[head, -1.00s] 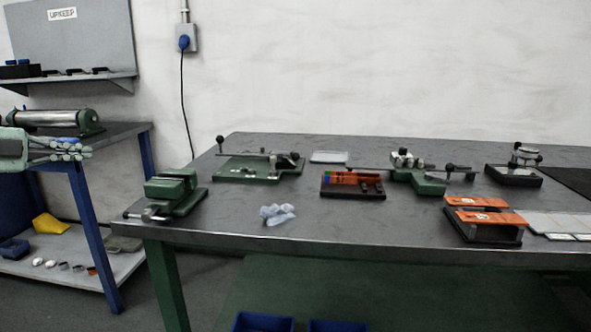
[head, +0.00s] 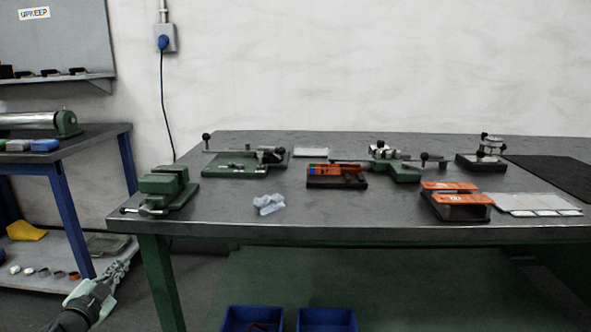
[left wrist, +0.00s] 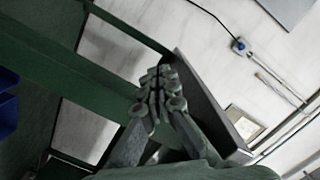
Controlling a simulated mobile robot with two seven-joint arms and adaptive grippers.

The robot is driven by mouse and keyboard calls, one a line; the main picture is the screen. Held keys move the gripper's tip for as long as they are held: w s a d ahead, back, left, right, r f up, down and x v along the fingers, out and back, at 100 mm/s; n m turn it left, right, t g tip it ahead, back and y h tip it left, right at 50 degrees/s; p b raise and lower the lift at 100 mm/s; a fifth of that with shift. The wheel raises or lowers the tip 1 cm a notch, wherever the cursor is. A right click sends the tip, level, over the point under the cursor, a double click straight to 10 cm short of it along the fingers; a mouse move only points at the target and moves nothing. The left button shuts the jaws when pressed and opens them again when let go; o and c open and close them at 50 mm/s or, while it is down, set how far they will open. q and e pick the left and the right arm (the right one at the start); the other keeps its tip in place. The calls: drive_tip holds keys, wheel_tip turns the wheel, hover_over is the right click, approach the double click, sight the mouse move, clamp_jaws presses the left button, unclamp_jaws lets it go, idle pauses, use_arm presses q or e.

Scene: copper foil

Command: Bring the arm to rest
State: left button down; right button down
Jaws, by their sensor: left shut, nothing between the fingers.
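My left gripper (head: 118,272) is low at the bottom left of the head view, beside the blue-legged side table and below the level of the main bench top. It is shut and empty. In the left wrist view its fingers (left wrist: 160,90) are together, with the green bench frame and the white wall behind them. It appears clear of the bench, with nothing in its grasp. My right gripper is not in view.
The metal bench (head: 300,234) carries a green vise (head: 166,190), a crumpled pale cloth (head: 269,204), green fixtures and orange-topped blocks (head: 455,204). The side table's lower shelf (head: 40,275) holds small parts. Blue bins (head: 327,320) sit under the bench.

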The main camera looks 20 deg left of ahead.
use_arm(q)
drive_tip(key=s+d+f+n+g, duration=0.2)
drive_tip(key=s+d+f+g, duration=0.25)
drive_tip(key=d+f, duration=0.4)
drive_tip(key=s+d+f+n+g, duration=0.25)
drive_tip(key=s+d+f, duration=0.35)
drive_tip(key=f, duration=0.6)
drive_tip(key=s+d+f+g+h, duration=0.2)
drive_tip(key=s+d, duration=0.4)
drive_tip(key=d, duration=0.3)
drive_tip(key=s+d+f+g+h, duration=0.2)
drive_tip(key=s+d+f+g, duration=0.2)
drive_tip(key=s+d, duration=0.3)
drive_tip(key=shift+s+d+f, duration=0.25)
drive_tip(key=shift+d+f, duration=0.55)
drive_tip(key=shift+d, duration=0.1)
drive_tip(key=shift+m, duration=0.25)
